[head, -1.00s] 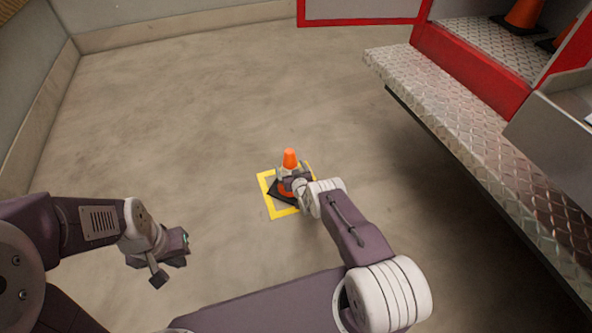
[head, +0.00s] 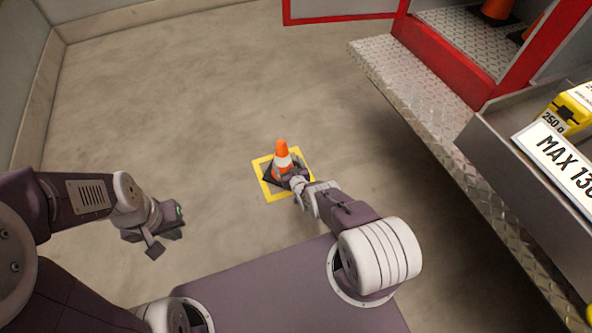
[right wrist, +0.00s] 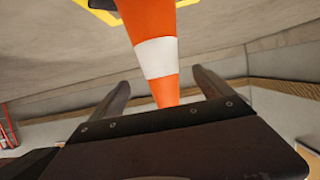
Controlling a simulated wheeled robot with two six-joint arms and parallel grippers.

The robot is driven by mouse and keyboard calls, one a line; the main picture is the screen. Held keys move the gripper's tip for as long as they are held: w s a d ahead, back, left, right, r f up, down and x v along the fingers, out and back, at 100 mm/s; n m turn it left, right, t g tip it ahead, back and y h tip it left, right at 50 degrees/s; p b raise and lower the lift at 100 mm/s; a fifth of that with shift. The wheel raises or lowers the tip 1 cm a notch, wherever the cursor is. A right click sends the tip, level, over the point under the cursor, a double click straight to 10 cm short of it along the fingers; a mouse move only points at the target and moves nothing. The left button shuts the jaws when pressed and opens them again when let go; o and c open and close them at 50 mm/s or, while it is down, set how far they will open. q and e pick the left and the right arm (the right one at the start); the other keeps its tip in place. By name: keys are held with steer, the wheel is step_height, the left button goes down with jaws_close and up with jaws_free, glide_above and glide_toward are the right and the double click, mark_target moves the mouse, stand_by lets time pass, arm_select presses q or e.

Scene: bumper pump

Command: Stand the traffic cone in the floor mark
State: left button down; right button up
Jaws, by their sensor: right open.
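The orange traffic cone (head: 282,149) with a white band stands upright on its black base inside the yellow square floor mark (head: 268,199). My right gripper (head: 293,176) is at the cone's right side in the head view and hides part of the base. In the right wrist view, the cone (right wrist: 156,58) passes between the open fingers of my right gripper (right wrist: 160,92), with gaps on both sides. The cone's narrow end is hidden there behind the gripper body. My left gripper (head: 166,240) is open and empty, well left of the mark.
A diamond-plate step (head: 420,88) and red-framed compartment are at the right, with more cones (head: 497,10) inside. A grey drawer (head: 490,140) holds a white sign (head: 562,158) and a yellow item. The floor left of and behind the mark is clear.

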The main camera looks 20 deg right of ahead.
mark_target(283, 146)
steer(key=w+r+g, duration=0.1)
steer(key=w+r, duration=0.1)
steer(key=r, duration=0.1)
steer(key=w+r+g, duration=0.1)
steer(key=w+r, duration=0.2)
steer(key=shift+w, duration=0.25)
steer(key=shift+g, duration=0.7)
steer(key=r, duration=0.2)
steer(key=w+r, duration=0.1)
steer(key=r, duration=0.1)
steer(key=shift+a+r, duration=0.1)
steer(key=shift+a, duration=0.05)
steer(key=s+a+r+g, duration=0.2)
steer(key=s+r+g, duration=0.4)
steer(key=s+r, duration=1.4)
steer(key=s+r+g, duration=0.1)
steer(key=s+r, duration=0.2)
steer(key=s, duration=0.6)
steer(key=s+r+g, duration=0.2)
steer(key=s, duration=0.7)
steer(key=shift+s+a+r+g, duration=0.2)
steer(key=shift+a+r+g, duration=0.1)
steer(key=shift+a+r, duration=0.1)
steer(key=shift+r, duration=0.1)
